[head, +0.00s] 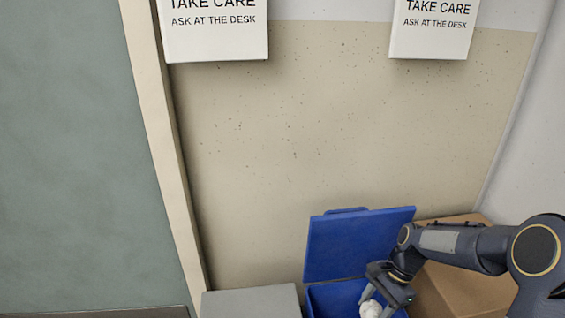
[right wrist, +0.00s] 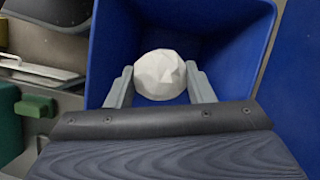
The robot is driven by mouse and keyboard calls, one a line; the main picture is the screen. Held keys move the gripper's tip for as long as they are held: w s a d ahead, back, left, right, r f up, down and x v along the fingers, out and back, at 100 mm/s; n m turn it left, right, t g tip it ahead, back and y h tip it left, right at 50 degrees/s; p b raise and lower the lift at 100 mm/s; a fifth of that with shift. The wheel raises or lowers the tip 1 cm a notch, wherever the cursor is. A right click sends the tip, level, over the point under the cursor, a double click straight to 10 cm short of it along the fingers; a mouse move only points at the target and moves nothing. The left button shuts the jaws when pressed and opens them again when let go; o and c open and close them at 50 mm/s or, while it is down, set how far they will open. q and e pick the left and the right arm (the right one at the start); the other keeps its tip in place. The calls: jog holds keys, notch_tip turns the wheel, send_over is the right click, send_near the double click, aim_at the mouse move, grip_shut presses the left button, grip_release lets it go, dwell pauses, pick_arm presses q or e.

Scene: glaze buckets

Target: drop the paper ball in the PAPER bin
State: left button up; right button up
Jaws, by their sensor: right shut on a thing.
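The white, faceted paper ball (head: 371,308) is between the fingertips of my right gripper (head: 374,301), which is shut on it. In the right wrist view the ball (right wrist: 160,75) sits between the two grey fingers of the gripper (right wrist: 160,84). Below it is the inside of an open blue bin (right wrist: 225,60). In the head view the blue bin (head: 322,299) has its blue lid (head: 352,243) raised against the wall. No PAPER label on the bin is visible in either view. My left gripper is not in view.
A grey box-like top (head: 250,303) stands left of the blue bin. A cardboard box (head: 465,285) is on its right, partly behind my arm. Two white signs (head: 213,28) hang on the wall above. A green object (right wrist: 33,106) shows left in the wrist view.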

notch_tip(320, 180, down, 6)
jog(key=b, duration=0.5)
jog(key=shift+b, duration=0.3)
jog(key=o, duration=1)
jog(key=p+v, duration=0.3)
jog(key=v, duration=0.4)
jog(key=shift+d+r+p, duration=0.2)
jog(key=shift+r+p, duration=0.15)
